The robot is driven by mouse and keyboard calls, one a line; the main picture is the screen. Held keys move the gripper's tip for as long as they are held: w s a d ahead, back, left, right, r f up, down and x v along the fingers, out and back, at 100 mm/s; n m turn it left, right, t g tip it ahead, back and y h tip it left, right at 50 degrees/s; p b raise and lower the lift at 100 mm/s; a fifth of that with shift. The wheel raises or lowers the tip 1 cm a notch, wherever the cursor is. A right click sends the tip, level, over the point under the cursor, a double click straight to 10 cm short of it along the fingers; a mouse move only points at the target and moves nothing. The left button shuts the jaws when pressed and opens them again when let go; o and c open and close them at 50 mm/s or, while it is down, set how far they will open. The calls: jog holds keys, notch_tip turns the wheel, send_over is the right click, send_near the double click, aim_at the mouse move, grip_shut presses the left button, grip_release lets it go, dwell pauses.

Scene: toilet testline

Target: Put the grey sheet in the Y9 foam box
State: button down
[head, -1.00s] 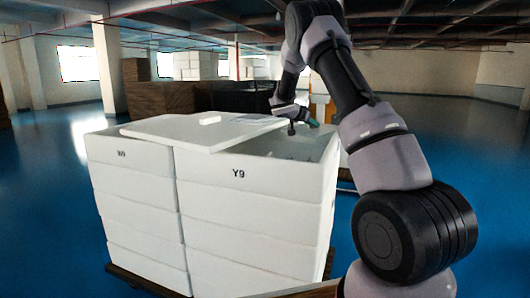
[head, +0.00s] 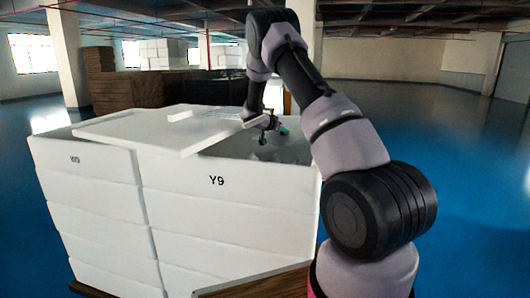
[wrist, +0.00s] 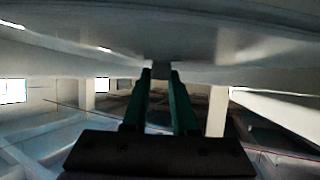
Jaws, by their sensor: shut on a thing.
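The Y9 foam box (head: 228,222) is the right one of two white foam stacks and bears the black Y9 mark. Its top is partly open at the right, with pale grey contents (head: 288,150) too small to tell apart. My gripper (head: 284,130) is over this open part, by the lid's right edge. In the wrist view, my gripper's green fingers (wrist: 161,74) are close together on a narrow grey piece that meets a broad pale grey surface (wrist: 230,45). It appears to be the grey sheet; its outline is not clear in the head view.
The W9 foam box (head: 85,175) stands at the left. Dark brown stacks (head: 125,92) stand behind. Blue floor (head: 460,190) is clear at the right.

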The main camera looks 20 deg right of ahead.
aim_at(282, 154)
notch_tip(282, 154, down, 8)
jog(key=shift+r, duration=0.1)
dwell(0.4)
jog(key=c, duration=0.7)
grip_release()
